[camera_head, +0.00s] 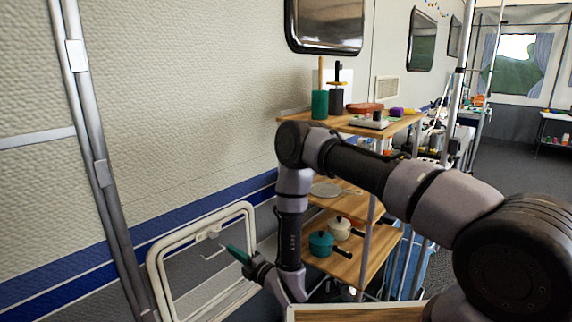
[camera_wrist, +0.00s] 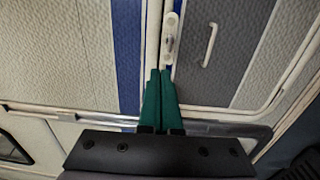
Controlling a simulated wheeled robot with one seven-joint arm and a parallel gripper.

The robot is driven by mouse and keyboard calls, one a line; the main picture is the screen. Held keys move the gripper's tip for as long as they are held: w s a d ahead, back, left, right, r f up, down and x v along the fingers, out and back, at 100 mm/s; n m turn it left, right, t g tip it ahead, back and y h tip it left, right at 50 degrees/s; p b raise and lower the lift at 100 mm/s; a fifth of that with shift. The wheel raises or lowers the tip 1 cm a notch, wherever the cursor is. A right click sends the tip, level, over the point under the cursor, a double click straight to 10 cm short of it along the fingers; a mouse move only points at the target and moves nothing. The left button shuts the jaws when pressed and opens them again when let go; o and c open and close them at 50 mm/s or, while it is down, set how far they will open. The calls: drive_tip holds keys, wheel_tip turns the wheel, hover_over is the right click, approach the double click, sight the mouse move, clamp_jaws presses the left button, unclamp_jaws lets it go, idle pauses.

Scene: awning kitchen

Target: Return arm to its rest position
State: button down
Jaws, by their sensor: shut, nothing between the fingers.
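My gripper (camera_head: 238,254) has green fingers and is at the lower left of the head view, in front of the white-framed hatch (camera_head: 160,262) in the caravan wall. The fingers are shut and empty. In the wrist view my gripper (camera_wrist: 160,72) points at the hatch's white frame, and its fingertips lie just below the white latch (camera_wrist: 170,38) in the picture. I cannot tell whether they touch the frame. My arm is bent, reaching from the lower right of the head view across the front of the shelf to the hatch.
A wooden shelf unit (camera_head: 345,270) stands behind my arm, holding a teal pot (camera_head: 321,244), a green container (camera_head: 320,105) and other kitchen things. A wooden-edged surface (camera_head: 355,313) is at the bottom. Metal poles (camera_head: 95,150) stand at left. Open floor (camera_head: 520,178) shows at right.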

drive_tip(key=w+d+r+m+t+h, duration=0.1)
drive_tip(key=w+d+r+m+h, duration=0.25)
drive_tip(key=w+r, duration=0.45)
drive_tip(key=w+d+r+m+t+h, duration=0.1)
drive_tip(key=w+d+r+m+h, duration=0.1)
drive_tip(key=w+d+r+m, duration=0.45)
drive_tip(key=w+d+r+m+g+h, duration=0.1)
drive_tip(key=d+r+m+h, duration=0.3)
drive_tip(key=r, duration=0.6)
drive_tip(key=d+r+m, duration=0.3)
drive_tip(key=d+r, duration=0.4)
drive_tip(key=r, duration=0.2)
drive_tip(key=s+d+r+m+g+h, duration=0.2)
drive_tip(key=s+d+r+m, duration=0.5)
drive_tip(key=s+d+r, duration=0.5)
drive_tip(key=s+d+r+m+g, duration=0.1)
drive_tip(key=s+d+m+g, duration=0.1)
drive_tip(key=s, duration=0.9)
drive_tip(key=s+d+r+m+g, duration=0.1)
drive_tip(key=s+d+m, duration=0.3)
drive_tip(key=s, duration=0.8)
drive_tip(key=shift+d+m+g, duration=0.4)
drive_tip(key=shift+m, duration=0.7)
